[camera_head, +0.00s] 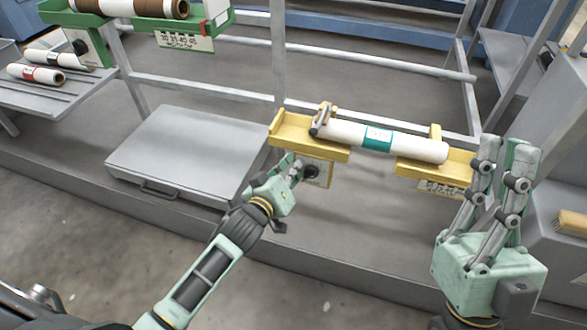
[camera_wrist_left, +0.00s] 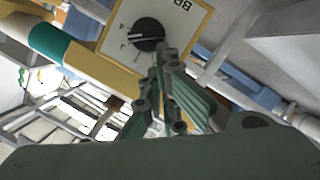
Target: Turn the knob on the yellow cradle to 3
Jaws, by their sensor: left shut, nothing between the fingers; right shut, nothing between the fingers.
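The yellow cradle (camera_head: 290,135) is in the middle of the head view, with a white roll (camera_head: 340,134) with a teal band lying across it. A pale plate under its left end carries a black round knob (camera_head: 311,171). The left wrist view shows the knob (camera_wrist_left: 148,34) closer, with a light pointer line and small marks around it; I cannot read its setting surely. My left gripper (camera_head: 296,168) is shut, its fingertips beside the knob; they overlap its edge in the wrist view, so contact is unclear. My right gripper (camera_head: 505,147) is shut and empty, raised right of the cradle.
A grey box lid (camera_head: 185,155) with a handle lies left of my left arm. A green cradle (camera_head: 215,22) with a roll is at the upper left, and more rolls lie on a grey rack (camera_head: 60,95). A brush (camera_head: 571,222) sits at the right edge.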

